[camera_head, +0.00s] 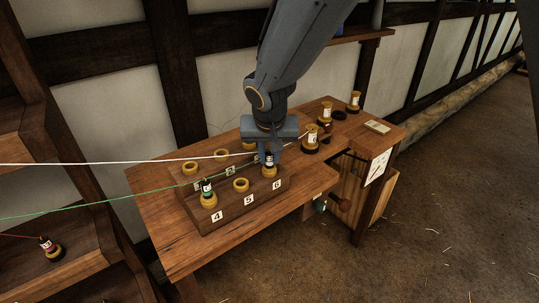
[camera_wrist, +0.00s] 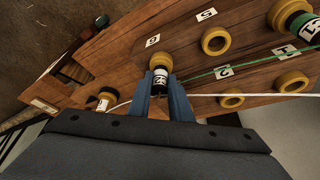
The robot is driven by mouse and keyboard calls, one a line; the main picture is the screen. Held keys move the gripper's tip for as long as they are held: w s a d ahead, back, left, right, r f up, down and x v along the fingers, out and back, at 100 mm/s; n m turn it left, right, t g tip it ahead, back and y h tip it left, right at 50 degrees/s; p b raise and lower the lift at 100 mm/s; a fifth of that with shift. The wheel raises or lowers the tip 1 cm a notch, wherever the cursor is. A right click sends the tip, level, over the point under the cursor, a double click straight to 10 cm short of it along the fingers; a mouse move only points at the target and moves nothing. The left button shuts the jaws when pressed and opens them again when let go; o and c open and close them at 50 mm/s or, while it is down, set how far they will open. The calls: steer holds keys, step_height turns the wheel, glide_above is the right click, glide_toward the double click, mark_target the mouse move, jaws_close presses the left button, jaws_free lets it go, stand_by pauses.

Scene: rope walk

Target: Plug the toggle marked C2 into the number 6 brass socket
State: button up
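A toggle (camera_wrist: 160,76) with a white label, apparently reading C2, and a dark end is between the two fingers of my gripper (camera_wrist: 163,92), which look closed on its sides. It stands over or in the brass socket marked 6 (camera_head: 269,171), at the right of the front row of the wooden socket block (camera_head: 242,206). Whether it is fully seated I cannot tell. A white cord (camera_wrist: 240,95) runs from it, crossing to the left in the head view. My gripper (camera_head: 268,152) points down from above and hides part of the toggle.
A toggle with a green cord (camera_head: 207,188) stands in socket 4. Socket 5 (camera_head: 241,185) is empty, as are rear sockets. Several pale toggles (camera_head: 326,112) stand on the bench to the right. A red-corded toggle (camera_head: 48,246) sits on the left shelf.

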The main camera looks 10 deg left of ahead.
steer(key=shift+o, duration=0.6)
steer(key=shift+r, duration=0.15)
steer(key=a+p+v, duration=0.1)
steer(key=p+v, duration=0.6)
steer(key=v, duration=0.3)
steer(key=shift+s+d+r, duration=0.3)
steer(key=shift+d+r, duration=0.05)
steer(key=shift+d, duration=0.15)
steer(key=s+d+f+m+g+h+b, duration=0.1)
steer(key=d+f+b, duration=0.15)
steer(key=d, duration=0.75)
steer(key=s+d+f+m+b, duration=0.1)
steer(key=s+d+f, duration=0.15)
steer(key=d, duration=0.75)
steer(key=s+d+f+g+b, duration=0.1)
steer(key=s+d+f, duration=0.4)
steer(key=d, duration=0.6)
steer(key=s+b, duration=0.1)
steer(key=s, duration=0.1)
steer(key=shift+s+d+m+g, duration=0.3)
steer(key=shift+s+d+g, duration=0.05)
steer(key=shift+s+g, duration=0.05)
